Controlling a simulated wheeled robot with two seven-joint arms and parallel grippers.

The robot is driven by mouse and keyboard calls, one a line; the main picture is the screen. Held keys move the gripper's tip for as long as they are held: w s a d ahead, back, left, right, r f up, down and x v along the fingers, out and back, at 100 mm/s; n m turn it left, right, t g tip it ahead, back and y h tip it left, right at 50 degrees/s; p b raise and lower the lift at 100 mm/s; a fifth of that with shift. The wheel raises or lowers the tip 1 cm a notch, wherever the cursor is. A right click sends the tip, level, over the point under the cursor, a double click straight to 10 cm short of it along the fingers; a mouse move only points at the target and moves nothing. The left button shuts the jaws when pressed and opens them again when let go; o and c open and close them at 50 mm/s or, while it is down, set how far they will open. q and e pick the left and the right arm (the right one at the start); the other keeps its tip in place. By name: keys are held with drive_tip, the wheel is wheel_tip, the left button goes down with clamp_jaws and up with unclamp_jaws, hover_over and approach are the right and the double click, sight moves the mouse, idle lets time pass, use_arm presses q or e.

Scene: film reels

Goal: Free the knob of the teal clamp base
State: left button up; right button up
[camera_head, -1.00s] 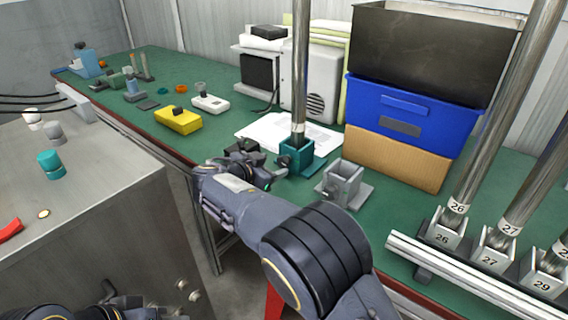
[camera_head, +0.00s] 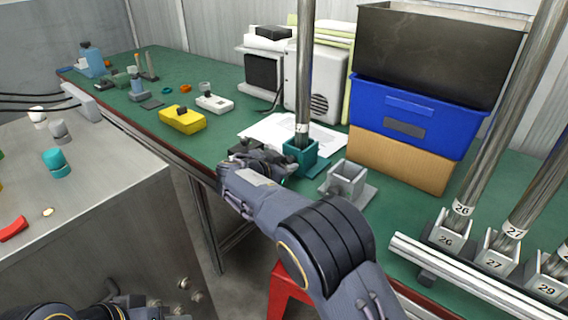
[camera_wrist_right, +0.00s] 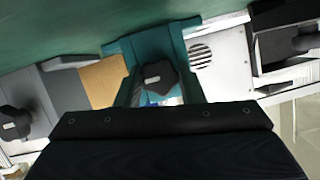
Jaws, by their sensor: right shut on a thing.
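The teal clamp base (camera_head: 300,157) stands on the green bench and holds a tall upright metal pole (camera_head: 303,80). My right gripper (camera_head: 283,165) is at the base's near left side. In the right wrist view the base (camera_wrist_right: 160,45) lies straight ahead, with its dark lobed knob (camera_wrist_right: 157,77) in the middle, between my fingers. My right gripper is shut on this knob. In the head view the gripper hides the knob. Part of my left gripper (camera_head: 120,300) shows at the bottom left, cut off, and its jaws are unclear.
An empty grey clamp base (camera_head: 346,178) stands close to the right of the teal one. White paper (camera_head: 270,130) lies behind. A blue bin (camera_head: 408,115) stands behind right. Numbered pole holders (camera_head: 448,235) line the right. A metal cabinet (camera_head: 110,220) stands front left.

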drive_tip(key=shift+c, duration=0.2)
drive_tip(key=shift+a+n+g+h+p, duration=0.1)
drive_tip(key=shift+n+g+h+p, duration=0.35)
drive_tip(key=shift+n+h, duration=0.4)
drive_tip(key=shift+w+n+g+h+p, duration=0.1)
drive_tip(key=shift+n+g+h+p, duration=0.4)
drive_tip(key=shift+n+p, duration=0.75)
drive_tip(key=o, duration=1)
